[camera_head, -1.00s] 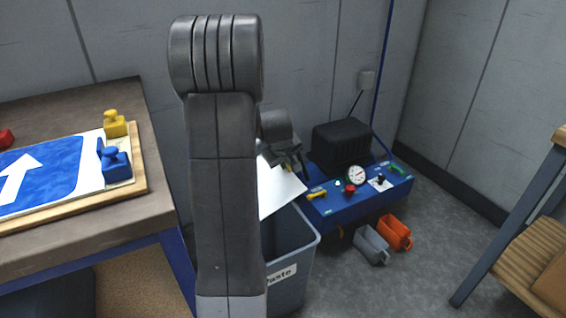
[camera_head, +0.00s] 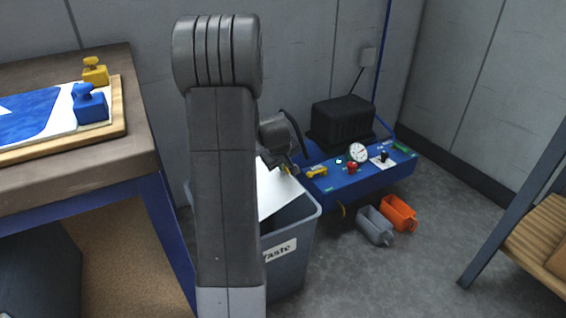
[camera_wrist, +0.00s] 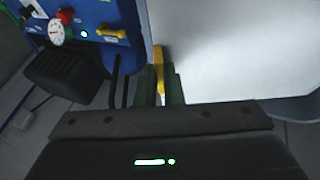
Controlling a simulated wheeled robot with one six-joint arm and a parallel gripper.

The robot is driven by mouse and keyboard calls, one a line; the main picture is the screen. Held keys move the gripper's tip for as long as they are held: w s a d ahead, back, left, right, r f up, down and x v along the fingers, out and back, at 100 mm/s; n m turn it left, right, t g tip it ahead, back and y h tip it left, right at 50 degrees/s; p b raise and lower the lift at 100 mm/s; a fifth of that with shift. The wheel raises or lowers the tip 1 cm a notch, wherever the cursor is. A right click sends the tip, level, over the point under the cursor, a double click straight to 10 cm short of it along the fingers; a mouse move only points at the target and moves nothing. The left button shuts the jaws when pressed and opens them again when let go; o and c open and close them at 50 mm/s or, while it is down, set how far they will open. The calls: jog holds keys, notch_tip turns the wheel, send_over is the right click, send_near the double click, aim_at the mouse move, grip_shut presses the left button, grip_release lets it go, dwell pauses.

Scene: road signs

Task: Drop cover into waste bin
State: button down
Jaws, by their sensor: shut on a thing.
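The cover (camera_head: 280,190) is a thin white sheet in the head view, slanted over the opening of the waste bin (camera_head: 293,262). The bin is a grey-blue tub with a white label, partly hidden behind my arm. My gripper (camera_head: 288,170) is shut on the cover's upper edge, where a small yellow part shows. In the wrist view, my gripper (camera_wrist: 164,82) has its fingers around a yellow grip, and the white cover (camera_wrist: 235,50) spreads to the right. The cover's lower part and left side are hidden in the head view.
A blue machine (camera_head: 355,182) with a gauge stands just right of the bin. Grey (camera_head: 374,226) and orange (camera_head: 398,213) scoops lie on the floor. A workbench (camera_head: 100,190) holds a blue sign at left.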

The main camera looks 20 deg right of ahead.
jog(key=shift+f, duration=0.45)
jog(key=c, duration=1.5)
grip_release()
jog(key=shift+o, duration=0.6)
jog(key=o, duration=0.7)
notch_tip(320, 180, up, 10)
jog(key=p, duration=0.8)
